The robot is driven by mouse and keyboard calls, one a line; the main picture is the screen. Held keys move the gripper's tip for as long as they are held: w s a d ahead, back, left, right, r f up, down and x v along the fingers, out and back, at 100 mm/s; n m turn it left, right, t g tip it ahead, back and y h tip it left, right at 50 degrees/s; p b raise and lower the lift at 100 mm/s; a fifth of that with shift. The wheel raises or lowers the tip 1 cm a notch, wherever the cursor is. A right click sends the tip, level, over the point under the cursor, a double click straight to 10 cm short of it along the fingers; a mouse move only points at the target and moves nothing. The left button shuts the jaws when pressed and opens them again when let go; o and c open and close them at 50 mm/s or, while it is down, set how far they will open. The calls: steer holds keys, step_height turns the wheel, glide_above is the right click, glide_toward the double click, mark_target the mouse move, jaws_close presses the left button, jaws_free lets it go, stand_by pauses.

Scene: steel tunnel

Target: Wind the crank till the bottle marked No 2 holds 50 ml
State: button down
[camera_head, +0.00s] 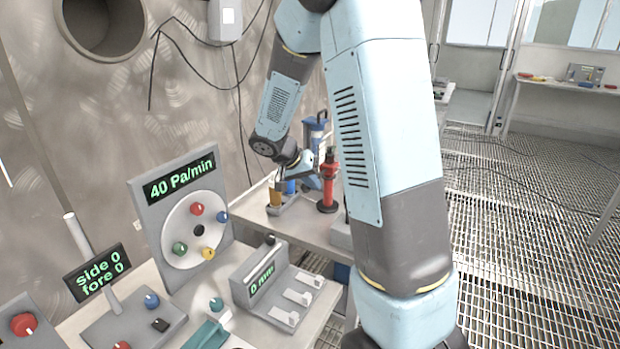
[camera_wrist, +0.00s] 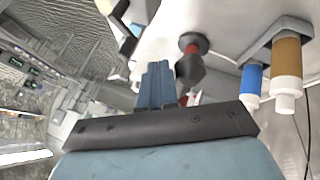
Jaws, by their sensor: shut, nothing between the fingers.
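A bottle with amber contents or body (camera_head: 274,197) and a blue one (camera_head: 291,187) stand in a grey holder on the bench, partly behind my arm. In the wrist view the amber bottle (camera_wrist: 287,62) and the blue bottle (camera_wrist: 251,80) show at the right with white ends. No number or level is readable on either. A red upright device with a dark base (camera_head: 328,180) stands beside them; its red and dark parts (camera_wrist: 190,45) show in the wrist view. I cannot pick out a crank for certain. My gripper (camera_head: 313,180) is shut and empty, close to the red device (camera_wrist: 156,85).
A blue device (camera_head: 317,130) stands behind the red one. In front are a dial panel reading 40 Pa/min (camera_head: 181,178), a sign reading side 0, fore 0 (camera_head: 97,275), and a grey box reading 0 mm (camera_head: 262,280). Grated floor (camera_head: 510,240) is open at right.

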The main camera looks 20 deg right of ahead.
steer(key=s+d+f, duration=0.1)
steer(key=d+f, duration=0.3)
steer(key=d, duration=0.2)
steer(key=shift+s+d, duration=0.25)
steer(key=shift+d, duration=0.1)
steer(key=shift+w+a+f, duration=0.1)
steer(key=shift+a, duration=0.05)
